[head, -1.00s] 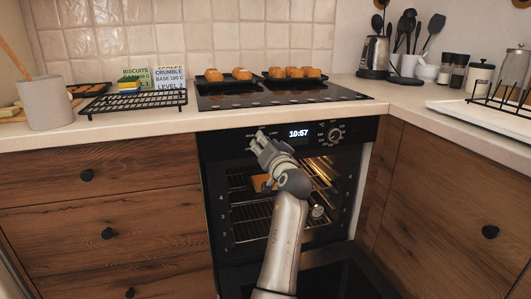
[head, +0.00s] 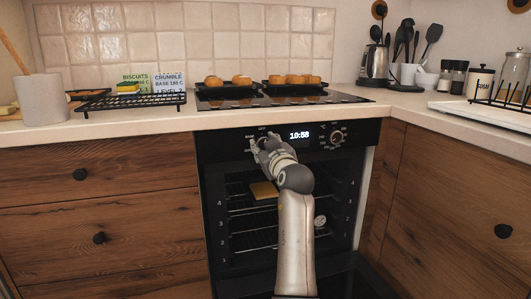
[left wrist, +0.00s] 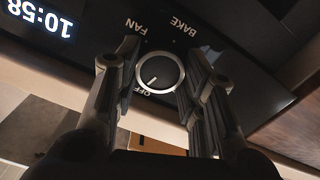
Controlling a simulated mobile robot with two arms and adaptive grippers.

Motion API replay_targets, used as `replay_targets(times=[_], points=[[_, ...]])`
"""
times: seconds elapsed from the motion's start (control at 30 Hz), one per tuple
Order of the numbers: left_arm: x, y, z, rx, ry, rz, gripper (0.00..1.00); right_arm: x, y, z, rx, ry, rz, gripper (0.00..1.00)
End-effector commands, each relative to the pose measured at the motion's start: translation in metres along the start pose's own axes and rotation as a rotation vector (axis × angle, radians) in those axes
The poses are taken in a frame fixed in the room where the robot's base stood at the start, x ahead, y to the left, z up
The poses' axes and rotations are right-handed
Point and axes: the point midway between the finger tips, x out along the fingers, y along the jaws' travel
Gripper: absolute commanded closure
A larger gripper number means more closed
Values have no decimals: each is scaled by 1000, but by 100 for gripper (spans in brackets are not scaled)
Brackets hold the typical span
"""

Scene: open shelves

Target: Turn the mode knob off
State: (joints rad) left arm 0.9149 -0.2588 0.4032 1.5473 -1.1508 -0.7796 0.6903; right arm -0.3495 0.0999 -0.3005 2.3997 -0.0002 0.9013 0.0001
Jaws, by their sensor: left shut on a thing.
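The mode knob (left wrist: 160,73) is a round dial with a silver rim, seen in the left wrist view. FAN, BAKE and OFF are printed around it, and its white line points towards the OFF side. In the head view the knob is mostly hidden behind my left gripper (head: 258,145), at the left of the control panel (head: 358,134). In the left wrist view the fingers of my left gripper (left wrist: 158,80) are on both sides of the knob, shut on it. My right gripper is not in view.
The oven (head: 340,190) is below the panel, its inside dark, with racks and a tan item (head: 264,191) in it. A second knob (head: 336,137) is right of the clock (head: 299,134). Trays of buns (head: 291,79) stand on the hob above.

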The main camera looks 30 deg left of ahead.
Motion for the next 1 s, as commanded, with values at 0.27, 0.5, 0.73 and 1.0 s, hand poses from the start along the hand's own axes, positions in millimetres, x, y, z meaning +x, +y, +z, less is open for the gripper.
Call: replay_targets(times=[0.27,0.5,0.73,1.0], points=[[0,0,1,-181,0,0,86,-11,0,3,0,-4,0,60],[0,0,1,-264,0,0,86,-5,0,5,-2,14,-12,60],[0,0,0,-290,0,0,86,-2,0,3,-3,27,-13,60],[0,0,0,-292,0,0,86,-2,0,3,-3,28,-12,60]])
